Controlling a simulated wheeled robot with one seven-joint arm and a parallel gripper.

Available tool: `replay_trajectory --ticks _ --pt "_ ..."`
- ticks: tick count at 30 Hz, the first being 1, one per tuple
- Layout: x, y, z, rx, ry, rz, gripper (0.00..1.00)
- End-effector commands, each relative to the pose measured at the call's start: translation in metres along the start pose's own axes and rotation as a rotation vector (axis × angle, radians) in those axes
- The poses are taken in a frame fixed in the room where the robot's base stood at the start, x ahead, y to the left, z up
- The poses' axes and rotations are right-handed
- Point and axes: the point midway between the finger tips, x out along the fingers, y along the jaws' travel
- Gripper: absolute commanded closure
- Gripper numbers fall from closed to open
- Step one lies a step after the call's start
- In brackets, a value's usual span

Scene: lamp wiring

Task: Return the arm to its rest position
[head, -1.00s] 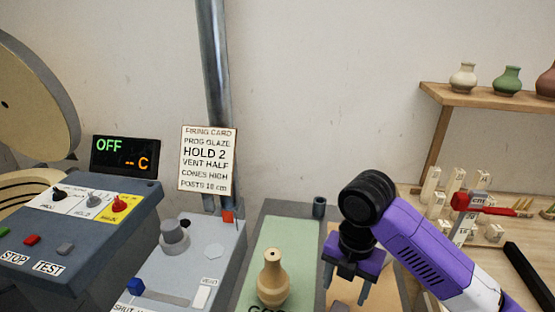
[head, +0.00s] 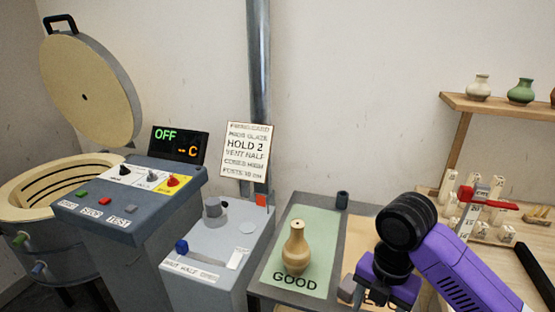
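My purple and black arm (head: 455,265) enters from the lower right in the head view. My gripper (head: 382,306) points down at the bottom edge, to the right of the green mat. Its fingers stand apart, with their tips cut off by the frame edge. I see nothing held between them. A tan vase (head: 296,250) stands upright on the green mat marked GOOD (head: 318,225), apart from my gripper.
To the left are the control panel (head: 130,200), the open kiln (head: 30,190) with its raised lid (head: 90,85), and a grey box with a blue knob (head: 215,262). Small posts and a red tool (head: 490,200) lie behind my arm, below a wall shelf (head: 500,105).

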Motion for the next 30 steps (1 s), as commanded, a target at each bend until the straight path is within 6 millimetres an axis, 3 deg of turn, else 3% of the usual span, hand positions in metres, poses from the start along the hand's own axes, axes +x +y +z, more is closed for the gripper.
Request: replay_trajectory --ticks 8,13,20,27,30 --pt "-0.002 0.025 0.008 0.148 -0.027 0.105 0.40" --pt "-0.014 0.053 0.018 0.258 -0.062 0.237 0.40" --pt "-0.044 0.103 0.028 0.458 -0.056 0.520 0.40" --pt "-0.093 0.166 0.011 0.749 0.126 0.954 0.40" --pt "-0.117 0.180 0.001 0.888 0.254 1.144 0.40"
